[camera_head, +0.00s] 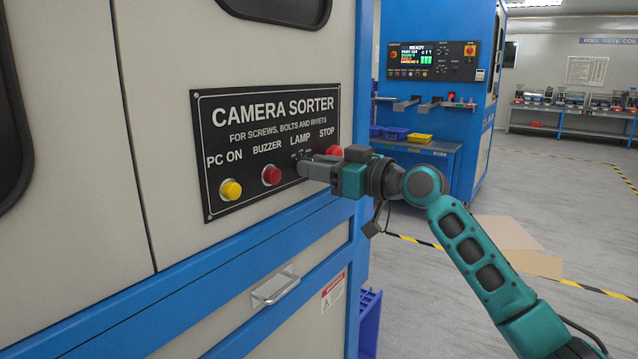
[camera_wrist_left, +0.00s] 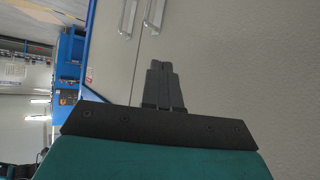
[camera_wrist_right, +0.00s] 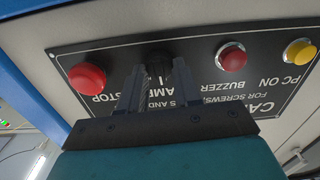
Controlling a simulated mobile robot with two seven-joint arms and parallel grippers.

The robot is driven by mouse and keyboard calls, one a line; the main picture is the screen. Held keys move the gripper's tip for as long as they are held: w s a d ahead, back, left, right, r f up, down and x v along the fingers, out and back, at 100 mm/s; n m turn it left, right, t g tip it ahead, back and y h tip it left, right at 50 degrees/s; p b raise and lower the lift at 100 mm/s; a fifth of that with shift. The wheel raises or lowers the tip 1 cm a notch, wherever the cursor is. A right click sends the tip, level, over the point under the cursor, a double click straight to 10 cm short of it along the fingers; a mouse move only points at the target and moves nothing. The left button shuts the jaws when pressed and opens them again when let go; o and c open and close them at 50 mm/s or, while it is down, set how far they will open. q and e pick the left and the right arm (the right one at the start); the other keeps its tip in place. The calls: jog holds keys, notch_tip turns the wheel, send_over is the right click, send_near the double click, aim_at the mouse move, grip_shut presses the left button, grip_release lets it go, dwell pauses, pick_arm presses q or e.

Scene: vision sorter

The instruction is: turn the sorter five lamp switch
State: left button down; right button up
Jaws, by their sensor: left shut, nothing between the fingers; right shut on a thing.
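The lamp switch is a black knob (camera_wrist_right: 157,62) under the LAMP label on the black CAMERA SORTER panel (camera_head: 245,110). In the right wrist view the knob sits between the fingers of my right gripper (camera_wrist_right: 156,85), which is shut on it. In the head view my right gripper (camera_head: 306,167) reaches in from the right and hides most of the knob. My left gripper (camera_wrist_left: 163,80) is shut and empty in the left wrist view, in front of a grey cabinet surface. It is not in the head view.
A red STOP button (camera_wrist_right: 87,77) is close beside my right fingers. A red BUZZER button (camera_head: 271,175) and a yellow PC ON button (camera_head: 231,190) lie left of the knob. A cabinet handle (camera_head: 275,291) sticks out below the panel. Open floor is to the right.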

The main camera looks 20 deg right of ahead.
pick_arm(q)
jog(key=d+f+b, duration=0.1)
jog(key=f+b, duration=0.1)
jog(key=b, duration=0.2)
jog(key=shift+w+d+f, duration=0.15)
jog(key=shift+d+f, duration=0.05)
pick_arm(e)
jog(key=n, duration=0.8)
jog(key=shift+f, duration=0.1)
jog(key=shift+n, duration=0.3)
jog(key=o, duration=1)
jog(key=shift+a, duration=0.1)
pick_arm(q)
jog(key=shift+a, duration=0.1)
pick_arm(e)
jog(key=shift+o, duration=0.2)
jog(key=shift+s, duration=0.1)
